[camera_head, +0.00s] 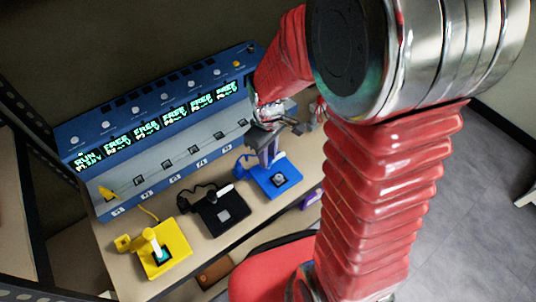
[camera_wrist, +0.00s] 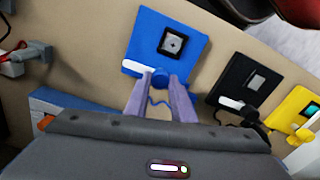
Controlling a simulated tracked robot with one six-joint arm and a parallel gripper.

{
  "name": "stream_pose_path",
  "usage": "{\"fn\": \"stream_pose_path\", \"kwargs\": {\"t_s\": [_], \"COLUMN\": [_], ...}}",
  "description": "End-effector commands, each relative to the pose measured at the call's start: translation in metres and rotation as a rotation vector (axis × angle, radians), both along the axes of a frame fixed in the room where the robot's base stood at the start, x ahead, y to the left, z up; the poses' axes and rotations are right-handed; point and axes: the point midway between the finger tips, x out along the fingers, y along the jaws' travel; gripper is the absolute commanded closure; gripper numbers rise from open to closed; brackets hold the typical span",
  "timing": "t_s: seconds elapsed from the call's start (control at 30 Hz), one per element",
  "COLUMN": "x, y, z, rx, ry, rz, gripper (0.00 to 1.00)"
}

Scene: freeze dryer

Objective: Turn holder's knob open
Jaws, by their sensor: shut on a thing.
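The blue holder (camera_head: 285,185) lies flat on the bench, with a dark square socket (camera_wrist: 172,42) in its plate. The holder's blue round knob (camera_wrist: 160,79) sits at the near edge of the plate in the wrist view, beside a white bar (camera_wrist: 135,67). My gripper (camera_wrist: 160,88) reaches down to it with two pale purple fingers, one on each side of the knob, shut on it. In the head view my gripper (camera_head: 269,160) stands over the back of the blue holder and hides the knob there.
A black holder (camera_head: 222,212) and a yellow holder (camera_head: 170,256) lie to the left on the same bench. A blue instrument (camera_head: 160,130) with several lit displays stands behind them. Cables run between it and the holders. A red stool (camera_head: 262,272) stands in front.

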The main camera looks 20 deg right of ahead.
Motion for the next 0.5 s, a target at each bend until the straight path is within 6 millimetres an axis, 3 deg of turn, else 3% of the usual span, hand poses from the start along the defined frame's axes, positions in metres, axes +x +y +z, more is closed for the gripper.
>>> {"fn": "stream_pose_path", "kwargs": {"t_s": [0.2,0.23,0.5], "x": [0.0011,0.0011,0.0005], "y": [0.0,0.0,-0.0002], "z": [0.0007,0.0007,0.0003], "rx": [-0.001,-0.001,0.0], "ry": [-0.003,-0.003,-0.001], "rz": [0.001,0.001,0.0], "gripper": [1.0,0.77,0.59]}}
